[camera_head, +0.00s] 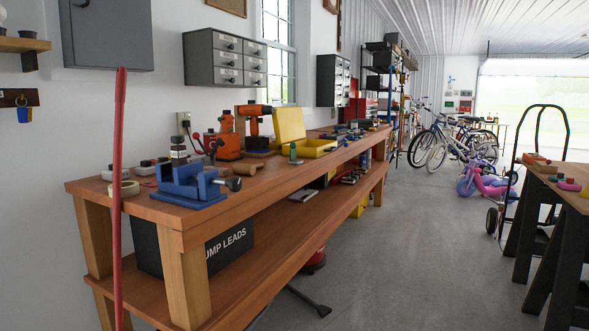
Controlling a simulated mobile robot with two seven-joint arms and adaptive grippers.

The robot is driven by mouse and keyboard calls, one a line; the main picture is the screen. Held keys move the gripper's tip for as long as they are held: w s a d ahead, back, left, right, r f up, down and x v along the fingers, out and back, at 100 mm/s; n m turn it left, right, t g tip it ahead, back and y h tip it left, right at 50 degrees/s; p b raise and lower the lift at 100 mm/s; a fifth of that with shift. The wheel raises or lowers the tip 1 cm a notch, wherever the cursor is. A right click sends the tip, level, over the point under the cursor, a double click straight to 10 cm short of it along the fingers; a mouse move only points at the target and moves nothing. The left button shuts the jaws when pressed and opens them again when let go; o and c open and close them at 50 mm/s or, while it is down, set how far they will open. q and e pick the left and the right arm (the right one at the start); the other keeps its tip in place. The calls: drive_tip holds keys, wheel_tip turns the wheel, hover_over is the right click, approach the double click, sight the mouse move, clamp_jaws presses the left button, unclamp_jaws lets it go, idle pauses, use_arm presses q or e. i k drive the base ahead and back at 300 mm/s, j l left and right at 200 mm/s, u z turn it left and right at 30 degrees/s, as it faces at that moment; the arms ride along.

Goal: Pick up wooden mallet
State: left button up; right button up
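The long wooden workbench (270,195) runs from the left foreground into the distance along the left wall. A small tan, wooden-looking piece (245,168) lies on it just behind the blue vise (190,182); it could be the mallet, but it is too small and partly covered to tell. Another brownish-orange object (534,158) lies on the table at the right edge, also too small to identify. Neither of my grippers is in view.
A red pole (119,170) stands upright in front of the bench's left end. A yellow case (318,147) is open on the bench. A hand truck (505,195) stands by the dark-legged table (573,180). The concrete floor between is mostly clear.

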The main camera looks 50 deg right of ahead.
sight(241, 168)
drive_tip(key=z, duration=1.3)
drive_tip(key=i+l+u, duration=0.1)
drive_tip(key=i+l, duration=0.15)
drive_tip(key=l, duration=0.15)
drive_tip(key=i+l+u, duration=0.15)
drive_tip(key=l, duration=0.3)
drive_tip(key=i+l+u, duration=0.1)
drive_tip(key=i+l, duration=0.15)
drive_tip(key=l, duration=0.2)
drive_tip(key=i+l+u, duration=0.15)
drive_tip(key=l, duration=0.3)
drive_tip(key=i+l+u, duration=0.1)
drive_tip(key=l, duration=0.35)
drive_tip(key=i+l+u, duration=0.15)
drive_tip(key=l, duration=0.35)
drive_tip(key=i+l+u, duration=0.1)
drive_tip(key=l, duration=0.45)
drive_tip(key=i+l+u, duration=0.15)
drive_tip(key=l, duration=0.35)
drive_tip(key=i, duration=0.05)
